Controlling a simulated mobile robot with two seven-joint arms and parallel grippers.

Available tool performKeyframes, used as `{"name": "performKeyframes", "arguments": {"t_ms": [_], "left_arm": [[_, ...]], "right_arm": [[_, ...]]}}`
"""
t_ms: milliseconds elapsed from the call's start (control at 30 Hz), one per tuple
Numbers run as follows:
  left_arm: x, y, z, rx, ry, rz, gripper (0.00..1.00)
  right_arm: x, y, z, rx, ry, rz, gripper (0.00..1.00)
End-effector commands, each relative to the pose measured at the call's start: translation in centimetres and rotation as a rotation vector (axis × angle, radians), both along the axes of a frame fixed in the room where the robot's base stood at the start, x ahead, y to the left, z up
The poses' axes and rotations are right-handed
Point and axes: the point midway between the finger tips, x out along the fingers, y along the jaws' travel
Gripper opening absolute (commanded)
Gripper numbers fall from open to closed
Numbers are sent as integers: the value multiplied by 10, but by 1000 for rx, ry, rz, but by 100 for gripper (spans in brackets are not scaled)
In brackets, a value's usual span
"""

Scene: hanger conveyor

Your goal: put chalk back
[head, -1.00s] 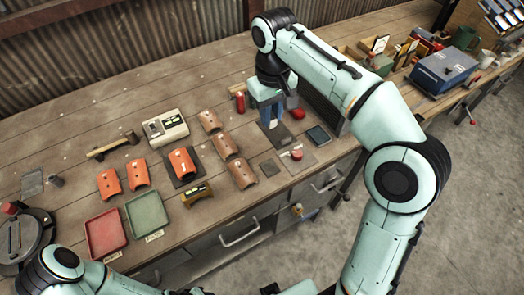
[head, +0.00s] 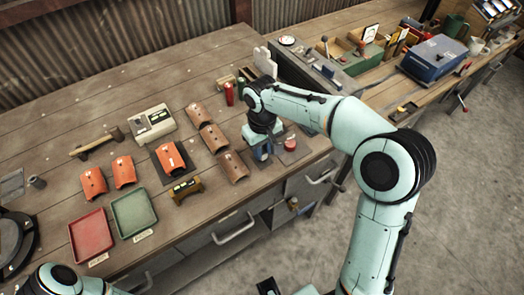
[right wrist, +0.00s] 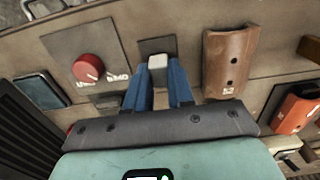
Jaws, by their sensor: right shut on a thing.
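A small pale grey-white block, which looks like the chalk (right wrist: 157,62), sits between the blue fingertips of my right gripper (right wrist: 158,70) in the right wrist view. The gripper is shut on it. A small dark square pad (right wrist: 152,45) lies at the chalk, partly covered by it; I cannot tell whether the chalk touches the pad. In the head view my right gripper (head: 263,158) points down near the bench's front edge, right of the brown tiles, and hides the chalk. My left gripper is out of view; only part of that arm shows at bottom left.
A brown curved tile (right wrist: 228,62) stands close right of the fingers in the wrist view. A red knob-like piece (right wrist: 90,68) on a grey plate and a dark flat device lie left. A red cylinder (head: 229,94) stands behind the arm. Red (head: 92,236) and green trays lie left.

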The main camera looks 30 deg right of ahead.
Motion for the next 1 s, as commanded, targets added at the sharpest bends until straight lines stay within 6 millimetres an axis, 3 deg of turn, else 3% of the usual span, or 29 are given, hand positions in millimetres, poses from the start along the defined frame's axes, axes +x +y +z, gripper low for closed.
{"name": "performKeyframes", "arguments": {"t_ms": [100, 500, 533, 600, 867, 1000], "left_arm": [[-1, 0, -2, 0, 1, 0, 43], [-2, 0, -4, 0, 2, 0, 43], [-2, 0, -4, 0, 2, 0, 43], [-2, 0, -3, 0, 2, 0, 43], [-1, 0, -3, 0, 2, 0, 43], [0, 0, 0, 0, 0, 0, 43]], "right_arm": [[0, 0, -10, 0, -1, 0, 0], [0, 0, -15, 1, -2, 0, 0], [0, 0, -14, 1, -2, 0, 32], [0, 0, -14, 1, -2, 0, 48], [0, 0, -13, 1, -2, 0, 48], [1, 0, -3, 0, -5, 0, 48]]}}
